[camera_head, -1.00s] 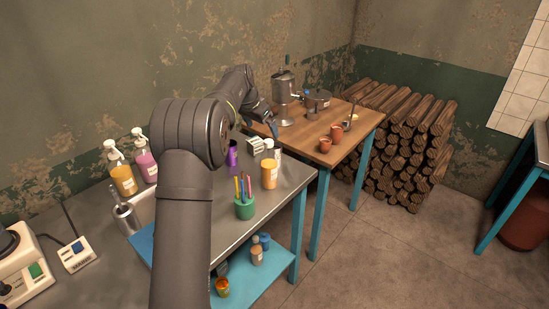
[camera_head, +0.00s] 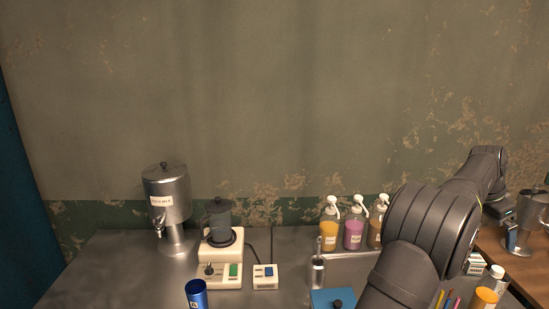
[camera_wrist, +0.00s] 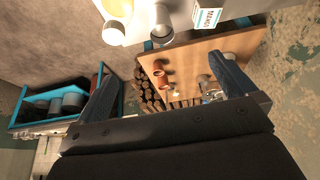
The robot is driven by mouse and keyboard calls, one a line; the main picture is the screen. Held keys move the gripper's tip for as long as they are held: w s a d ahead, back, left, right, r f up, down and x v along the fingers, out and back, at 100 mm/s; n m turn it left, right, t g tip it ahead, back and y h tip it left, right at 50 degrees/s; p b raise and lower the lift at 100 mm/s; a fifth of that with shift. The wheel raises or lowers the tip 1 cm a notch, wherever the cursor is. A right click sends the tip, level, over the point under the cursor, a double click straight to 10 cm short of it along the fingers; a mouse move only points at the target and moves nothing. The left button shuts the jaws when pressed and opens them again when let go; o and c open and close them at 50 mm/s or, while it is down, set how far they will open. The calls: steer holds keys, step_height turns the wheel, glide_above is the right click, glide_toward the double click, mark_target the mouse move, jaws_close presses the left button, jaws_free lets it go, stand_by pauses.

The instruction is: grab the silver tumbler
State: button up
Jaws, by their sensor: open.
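A small silver tumbler-like cup (camera_head: 317,273) stands on the metal counter in the head view, left of the pump bottles, with a thin rod rising from it. I cannot be sure that it is the task's tumbler. My gripper (camera_wrist: 162,68) is open and empty in the wrist view, its two blue fingers wide apart. In the head view my gripper is at the far right, beside the wooden table and well away from this cup. One blue finger shows there in front of a shiny metal vessel. The cup is not identifiable in the wrist view.
A metal dispenser (camera_head: 167,196), a beige hotplate device (camera_head: 220,268) and a blue cup (camera_head: 197,294) stand on the left counter. Pump bottles (camera_head: 353,234) stand near my arm. The wooden table (camera_wrist: 190,60) holds terracotta cups (camera_wrist: 159,72).

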steer(key=c, duration=0.5)
steer(key=shift+o, duration=0.2)
steer(key=shift+f, duration=0.1)
steer(key=h, duration=0.2)
glide_toward(504, 280)
steer(key=d, duration=0.2)
steer(key=f, duration=0.3)
steer(key=shift+d+f, duration=0.2)
steer(key=shift+f, duration=0.05)
steer(key=shift+d+f, duration=0.25)
steer(key=shift+f, duration=0.6)
steer(key=shift+d+f, duration=0.3)
steer(key=shift+f, duration=0.55)
steer(key=shift+d+f, duration=0.25)
steer(key=shift+f, duration=0.6)
